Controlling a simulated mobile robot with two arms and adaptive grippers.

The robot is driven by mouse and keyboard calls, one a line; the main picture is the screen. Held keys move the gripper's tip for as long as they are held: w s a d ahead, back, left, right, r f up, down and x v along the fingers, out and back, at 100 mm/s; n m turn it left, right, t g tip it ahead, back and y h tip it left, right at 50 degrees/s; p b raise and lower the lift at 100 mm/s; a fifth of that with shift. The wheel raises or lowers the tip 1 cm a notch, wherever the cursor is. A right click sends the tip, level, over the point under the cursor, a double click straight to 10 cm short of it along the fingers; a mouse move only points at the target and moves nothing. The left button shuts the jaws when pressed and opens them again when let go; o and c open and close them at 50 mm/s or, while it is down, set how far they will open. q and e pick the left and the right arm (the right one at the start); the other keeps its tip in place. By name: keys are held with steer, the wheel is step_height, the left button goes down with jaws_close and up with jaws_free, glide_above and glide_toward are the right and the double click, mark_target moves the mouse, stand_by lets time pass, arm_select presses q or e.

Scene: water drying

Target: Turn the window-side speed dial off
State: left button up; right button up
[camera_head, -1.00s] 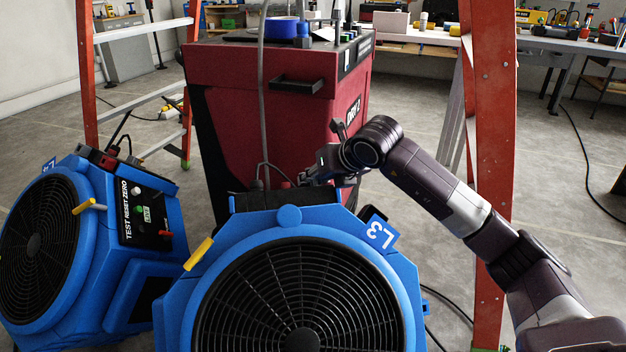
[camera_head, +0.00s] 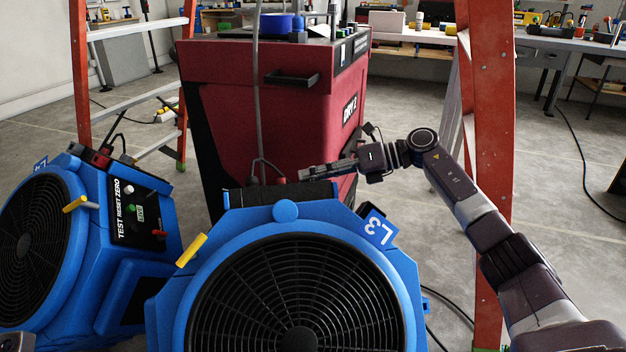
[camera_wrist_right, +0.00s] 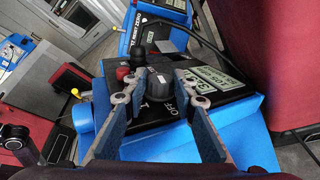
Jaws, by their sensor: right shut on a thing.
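The near blue fan (camera_head: 285,212), marked L3, stands at the front centre. On its control panel, in the right wrist view, is a black speed dial (camera_wrist_right: 155,80) with a pale pointer line and the label OFF close by. My right gripper (camera_head: 305,172) reaches in from the right behind the top of this fan. In the right wrist view its two fingers (camera_wrist_right: 155,88) lie on either side of the dial and are shut on it. The dial's face is hidden in the head view. My left gripper is not recognisable in view.
A second blue fan (camera_head: 130,285) stands at left, its panel marked TEST RESET ZERO. A red cabinet (camera_head: 225,110) stands behind the near fan. Orange ladder legs (camera_head: 490,120) rise beside my right arm. A red knob (camera_wrist_right: 122,72) and display (camera_wrist_right: 215,80) flank the dial.

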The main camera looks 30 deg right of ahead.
steer(key=shift+d+f+n+g+y+b, duration=0.1)
steer(key=shift+f+n+g+y+b, duration=0.15)
steer(key=shift+y+b, duration=0.25)
steer(key=shift+n+g+y+b, duration=0.15)
steer(key=shift+n+y+b, duration=0.2)
steer(key=shift+y+b, duration=0.15)
steer(key=o, duration=1.2)
steer(key=shift+c, duration=0.2)
step_height(320, 180, up, 10)
